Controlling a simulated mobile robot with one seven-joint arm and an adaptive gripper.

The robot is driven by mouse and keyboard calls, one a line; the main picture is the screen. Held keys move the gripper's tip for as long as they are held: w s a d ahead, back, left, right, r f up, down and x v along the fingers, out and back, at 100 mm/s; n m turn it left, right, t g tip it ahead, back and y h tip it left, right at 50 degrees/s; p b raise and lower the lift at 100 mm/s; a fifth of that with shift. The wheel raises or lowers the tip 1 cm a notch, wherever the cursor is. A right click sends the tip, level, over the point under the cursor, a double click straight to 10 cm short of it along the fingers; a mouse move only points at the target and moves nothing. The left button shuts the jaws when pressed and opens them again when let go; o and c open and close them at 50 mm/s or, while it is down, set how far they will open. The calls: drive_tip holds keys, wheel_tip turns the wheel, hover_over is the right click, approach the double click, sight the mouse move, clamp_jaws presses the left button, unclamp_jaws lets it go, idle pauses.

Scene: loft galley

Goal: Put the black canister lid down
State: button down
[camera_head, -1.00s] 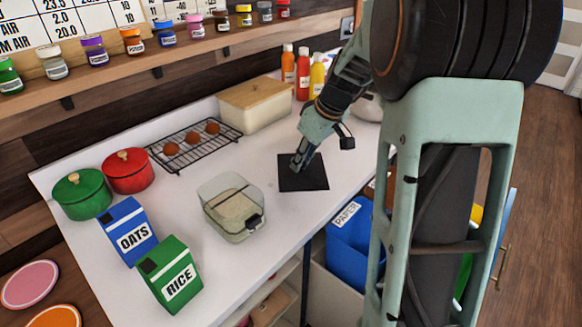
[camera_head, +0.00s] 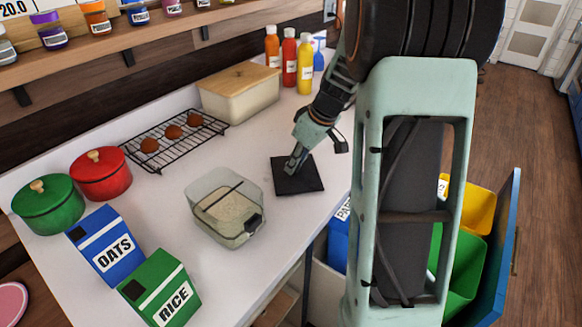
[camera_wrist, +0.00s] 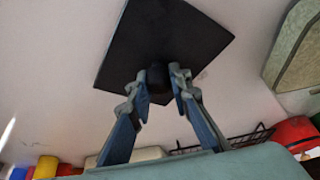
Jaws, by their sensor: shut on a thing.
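The black canister lid (camera_head: 311,182) is a flat dark square on or just above the white counter, right of the clear canister; I cannot tell if it touches. My gripper (camera_head: 291,168) is above the lid and shut on its knob. In the wrist view, the lid (camera_wrist: 195,40) lies beyond the fingertips, and its round knob sits between the two fingers of my gripper (camera_wrist: 160,85). The clear canister (camera_head: 208,187) stands open on the counter with pale contents inside. It also shows at the right of the wrist view (camera_wrist: 297,50).
A cooling rack (camera_head: 152,157) with brown rolls, a wood-lidded box (camera_head: 237,102) and sauce bottles (camera_head: 289,58) stand behind. Red (camera_head: 100,178) and green (camera_head: 48,210) pots and OATS (camera_head: 103,249) and RICE (camera_head: 160,290) boxes stand left. Open bins (camera_head: 462,262) lie below the counter's right edge.

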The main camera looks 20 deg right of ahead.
drive_tip(key=shift+f, duration=0.2)
drive_tip(key=shift+s, duration=0.1)
drive_tip(key=shift+f, duration=0.2)
drive_tip(key=c, duration=1.8)
unclamp_jaws()
drive_tip(key=shift+o, duration=0.2)
drive_tip(key=shift+r, duration=0.1)
drive_tip(key=shift+r, duration=0.2)
drive_tip(key=v, duration=1.1)
drive_tip(key=shift+s+d+r, duration=0.2)
drive_tip(key=shift+r, duration=0.15)
